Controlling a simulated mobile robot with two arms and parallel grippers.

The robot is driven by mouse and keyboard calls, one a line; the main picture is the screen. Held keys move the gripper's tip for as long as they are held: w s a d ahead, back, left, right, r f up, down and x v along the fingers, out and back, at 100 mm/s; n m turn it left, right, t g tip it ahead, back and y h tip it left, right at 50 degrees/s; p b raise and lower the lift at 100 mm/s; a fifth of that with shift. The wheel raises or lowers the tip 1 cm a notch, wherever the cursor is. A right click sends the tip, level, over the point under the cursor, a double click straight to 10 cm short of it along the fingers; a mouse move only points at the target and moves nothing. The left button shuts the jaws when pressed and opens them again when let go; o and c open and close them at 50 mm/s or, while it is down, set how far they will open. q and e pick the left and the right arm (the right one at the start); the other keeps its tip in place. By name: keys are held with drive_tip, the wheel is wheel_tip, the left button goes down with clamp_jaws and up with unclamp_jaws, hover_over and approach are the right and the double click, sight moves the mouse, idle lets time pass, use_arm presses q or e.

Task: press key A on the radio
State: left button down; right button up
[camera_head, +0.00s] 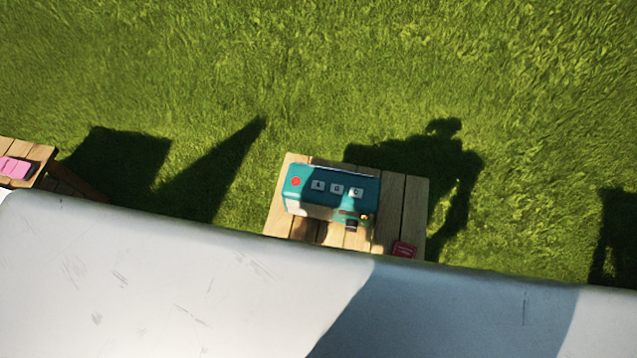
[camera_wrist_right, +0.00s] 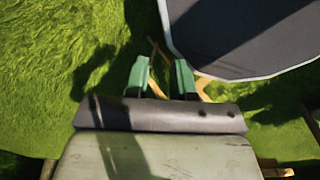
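A teal and white radio (camera_head: 332,186) sits on a small wooden table (camera_head: 414,205) in the head view. Its top carries a red round button (camera_head: 296,181) at the left and a row of three pale keys. The left key of the row appears to be key A (camera_head: 318,186), though the letters are small. My right gripper (camera_wrist_right: 161,80) shows only in the right wrist view, with its two green fingers apart and nothing visible between them. The radio is not recognisable in that view. My left gripper is in neither view.
A small red object (camera_head: 404,249) lies at the table's front right. A pink object (camera_head: 15,168) lies on another wooden table (camera_head: 22,149) at the far left. Grass surrounds the tables.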

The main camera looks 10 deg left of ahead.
drive_tip(key=shift+c, duration=0.5)
clamp_jaws()
drive_tip(key=shift+d, duration=0.1)
idle(1.2)
